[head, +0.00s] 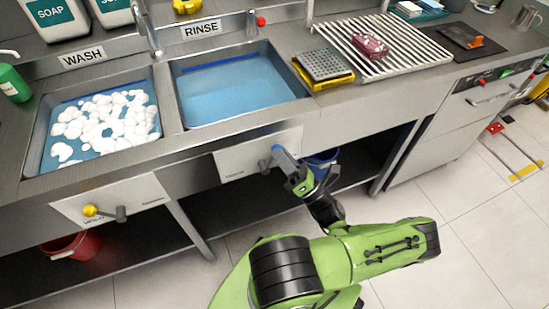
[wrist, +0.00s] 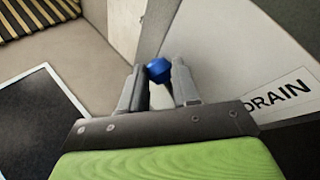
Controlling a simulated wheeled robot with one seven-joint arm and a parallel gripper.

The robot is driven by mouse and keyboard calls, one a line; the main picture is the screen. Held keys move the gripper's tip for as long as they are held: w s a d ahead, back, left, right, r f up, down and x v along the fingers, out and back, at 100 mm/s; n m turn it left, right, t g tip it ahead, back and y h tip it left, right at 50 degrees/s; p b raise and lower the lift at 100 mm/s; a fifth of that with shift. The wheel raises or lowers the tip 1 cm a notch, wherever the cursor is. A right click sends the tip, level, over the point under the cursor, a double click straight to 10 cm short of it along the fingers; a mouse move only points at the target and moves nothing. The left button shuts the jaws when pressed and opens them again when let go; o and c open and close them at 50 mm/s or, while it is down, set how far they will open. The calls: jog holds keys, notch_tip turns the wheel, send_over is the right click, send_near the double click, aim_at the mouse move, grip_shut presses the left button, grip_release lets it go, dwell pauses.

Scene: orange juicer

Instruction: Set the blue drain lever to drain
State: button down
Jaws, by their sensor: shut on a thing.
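The blue drain lever (wrist: 159,70) shows its rounded blue end between the two grey fingers of my gripper (wrist: 158,82) in the wrist view. The fingers are shut on it. In the head view my gripper (head: 284,158) is at the right part of the pale panel (head: 232,160) under the rinse sink. Its fingers hide most of the lever there. A DRAIN label (wrist: 278,98) is on the panel to the right of the fingers in the wrist view. I cannot tell the lever's exact setting.
The rinse sink (head: 178,100) holds blue water. The wash sink (head: 38,160) holds foam. A yellow-tipped lever (head: 90,210) is on the panel at left. A blue bucket (head: 322,160) stands behind my gripper, under the counter.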

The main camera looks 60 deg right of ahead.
jog(key=shift+s+d+f+m+h+b, duration=0.15)
jog(key=shift+m+h+b, duration=0.1)
jog(key=shift+m+h, duration=0.25)
jog(key=shift+d+f+m+h+b, duration=0.1)
jog(key=shift+f+m+h+b, duration=0.1)
jog(key=shift+m+h, duration=0.3)
jog(key=shift+r+m, duration=0.1)
jog(key=shift+m, duration=0.2)
jog(key=c, duration=1.1)
grip_release()
jog(key=shift+s, duration=0.1)
jog(key=b+v, duration=0.2)
jog(key=v, duration=1.3)
jog(key=shift+s+f, duration=0.2)
jog(key=shift+f, duration=0.2)
